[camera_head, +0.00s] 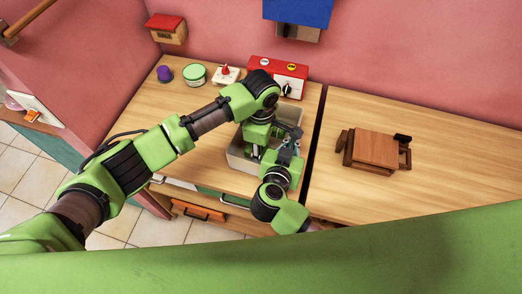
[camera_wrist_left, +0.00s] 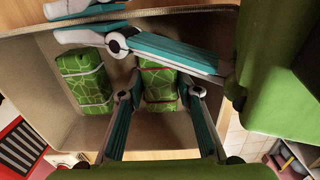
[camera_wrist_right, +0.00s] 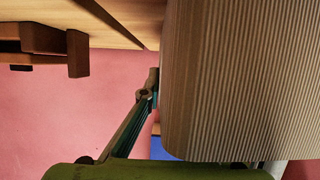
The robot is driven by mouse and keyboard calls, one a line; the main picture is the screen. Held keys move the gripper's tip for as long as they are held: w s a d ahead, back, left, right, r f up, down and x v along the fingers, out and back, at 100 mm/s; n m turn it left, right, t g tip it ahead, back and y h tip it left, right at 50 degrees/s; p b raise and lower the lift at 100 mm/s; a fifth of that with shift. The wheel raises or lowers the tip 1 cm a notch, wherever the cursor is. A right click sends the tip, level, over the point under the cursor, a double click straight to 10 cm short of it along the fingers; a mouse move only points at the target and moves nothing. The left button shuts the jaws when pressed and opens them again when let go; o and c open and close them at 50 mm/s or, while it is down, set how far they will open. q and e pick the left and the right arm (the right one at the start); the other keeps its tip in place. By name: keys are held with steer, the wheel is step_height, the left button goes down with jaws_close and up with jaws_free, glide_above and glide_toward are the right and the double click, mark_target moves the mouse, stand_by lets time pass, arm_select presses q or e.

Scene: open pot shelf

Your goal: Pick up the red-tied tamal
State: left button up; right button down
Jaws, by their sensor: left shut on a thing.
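The ribbed wall (camera_wrist_right: 235,80) fills much of the right wrist view.
The bin stands near the front of the wooden counter. Behind it are a red-and-white box (camera_head: 290,72), a white item with a red top (camera_head: 226,75), a green-white tub (camera_head: 194,75) and a purple item (camera_head: 164,74). A small wooden stand (camera_head: 375,148) is right of the dark gap.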

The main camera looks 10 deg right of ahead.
arm_select(q)
steer(key=w, duration=0.2)
steer(key=w+r, duration=0.1)
steer(key=w, duration=0.1)
steer(key=shift+d, duration=0.2)
step_height(320, 180, up, 14)
steer(key=shift+f, duration=0.1)
arm_select(e)
steer(key=c, duration=2.2)
jaws_free()
steer(key=v, duration=1.1)
steer(key=shift+a+r, duration=0.1)
steer(key=shift+s+a+r, duration=0.15)
steer(key=shift+s+r, duration=0.05)
steer(key=shift+s, duration=0.2)
steer(key=shift+r, duration=0.1)
